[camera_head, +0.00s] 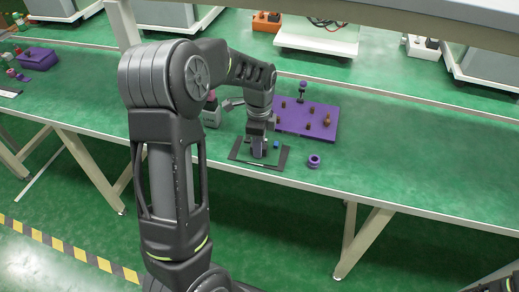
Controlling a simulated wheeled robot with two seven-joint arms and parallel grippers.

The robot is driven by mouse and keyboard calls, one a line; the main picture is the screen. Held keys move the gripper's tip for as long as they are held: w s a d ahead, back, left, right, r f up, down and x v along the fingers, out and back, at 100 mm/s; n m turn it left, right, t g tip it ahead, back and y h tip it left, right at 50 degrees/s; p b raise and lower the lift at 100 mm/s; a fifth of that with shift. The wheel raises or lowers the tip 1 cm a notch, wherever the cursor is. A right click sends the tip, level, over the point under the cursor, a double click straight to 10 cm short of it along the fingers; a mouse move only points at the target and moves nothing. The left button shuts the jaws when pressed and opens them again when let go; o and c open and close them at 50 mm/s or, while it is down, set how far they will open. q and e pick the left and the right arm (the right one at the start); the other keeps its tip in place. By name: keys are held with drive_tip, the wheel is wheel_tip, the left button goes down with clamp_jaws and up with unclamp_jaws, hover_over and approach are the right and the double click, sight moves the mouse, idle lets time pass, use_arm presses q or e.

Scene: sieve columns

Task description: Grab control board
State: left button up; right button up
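My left gripper (258,151) points down over a thin dark flat board (274,164) near the front edge of the green table. Its fingertips are at or just above the board, and I cannot tell whether they touch it or are open or shut. A small blue part (277,145) is beside the fingers. Behind and to the right lies a purple board (322,127) with several brown knobs and a dark upright post. I cannot tell for certain which board is the control board. My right gripper is not clearly seen; only a dark part shows at the bottom right corner.
A purple ring-like piece (314,161) sits right of the dark board. A grey device (211,117) stands left of my gripper. A purple box (38,59) is at far left. The green table (420,150) is clear to the right.

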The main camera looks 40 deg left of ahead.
use_arm(q)
clamp_jaws()
idle(0.3)
wheel_tip(320, 180, up, 10)
idle(0.5)
idle(0.4)
